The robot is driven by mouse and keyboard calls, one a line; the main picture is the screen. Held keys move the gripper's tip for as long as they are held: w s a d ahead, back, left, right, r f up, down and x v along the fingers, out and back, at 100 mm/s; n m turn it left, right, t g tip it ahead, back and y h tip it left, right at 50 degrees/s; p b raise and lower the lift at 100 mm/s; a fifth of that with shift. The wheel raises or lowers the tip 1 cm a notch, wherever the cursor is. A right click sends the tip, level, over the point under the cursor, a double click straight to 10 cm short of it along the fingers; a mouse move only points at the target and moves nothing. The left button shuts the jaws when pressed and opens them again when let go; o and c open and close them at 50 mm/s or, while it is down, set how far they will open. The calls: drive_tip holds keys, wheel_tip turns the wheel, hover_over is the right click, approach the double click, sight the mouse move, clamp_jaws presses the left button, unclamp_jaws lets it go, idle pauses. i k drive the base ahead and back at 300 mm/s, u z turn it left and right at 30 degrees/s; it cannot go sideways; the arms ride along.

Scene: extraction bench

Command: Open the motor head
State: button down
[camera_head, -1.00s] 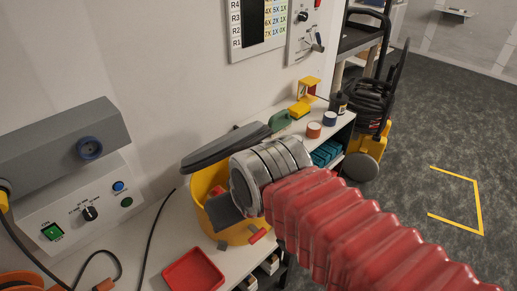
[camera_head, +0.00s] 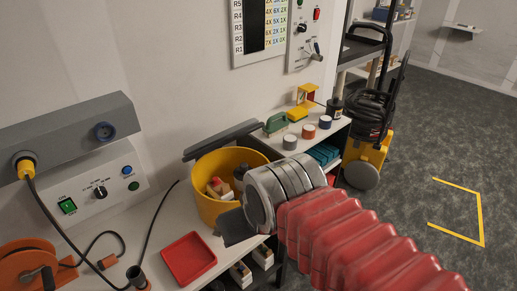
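A yellow drum (camera_head: 211,208) stands on the bench with its top open, and several small items show inside. A dark flat lid (camera_head: 222,141), which looks like the motor head, stands raised at the drum's back rim, seen nearly edge-on. My gripper (camera_head: 237,227) is at the drum's front right, below the lid and apart from it. Only a dark grey part of it shows past my silver wrist; whether its fingers are open is hidden.
A red tray (camera_head: 188,259) lies on the bench left of the drum. A grey control unit (camera_head: 98,186), cables and an orange reel (camera_head: 30,267) are further left. Small cups (camera_head: 308,131) and a green object (camera_head: 276,123) stand behind right. A yellow-black machine (camera_head: 369,150) is on the floor.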

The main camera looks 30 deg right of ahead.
sight(215, 141)
drive_tip(key=z, duration=0.15)
drive_tip(key=k, duration=0.1)
drive_tip(key=u, duration=1.4)
drive_tip(key=i, duration=0.9)
drive_tip(key=z, duration=1.4)
